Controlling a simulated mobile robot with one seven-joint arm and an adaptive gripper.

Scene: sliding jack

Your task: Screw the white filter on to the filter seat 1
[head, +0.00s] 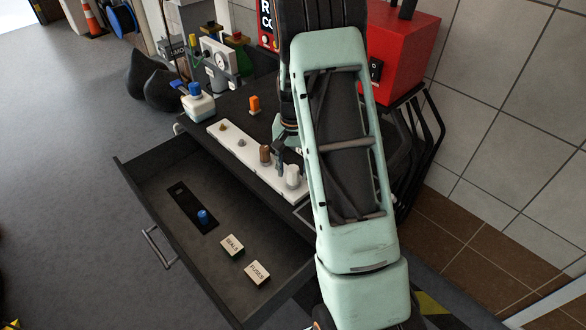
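The white filter (293,176) stands upright at the near right end of a white strip (214,130) on the dark bench top. Along the strip, a brown filter (265,154) stands beside it, and two small bare seats, one brassy (223,127) and one greyish (242,142), sit toward the far left end. No seat numbers are readable, so I cannot tell which is filter seat 1. My gripper (281,156) is low over the strip, beside the white filter and near the brown one. My arm partly hides it, and its finger opening and any contact are unclear.
In front, an open drawer (150,205) holds a blue filter (203,216), a SEALS box (232,246) and a FUSES box (257,272). A red box (405,50) stands back right.

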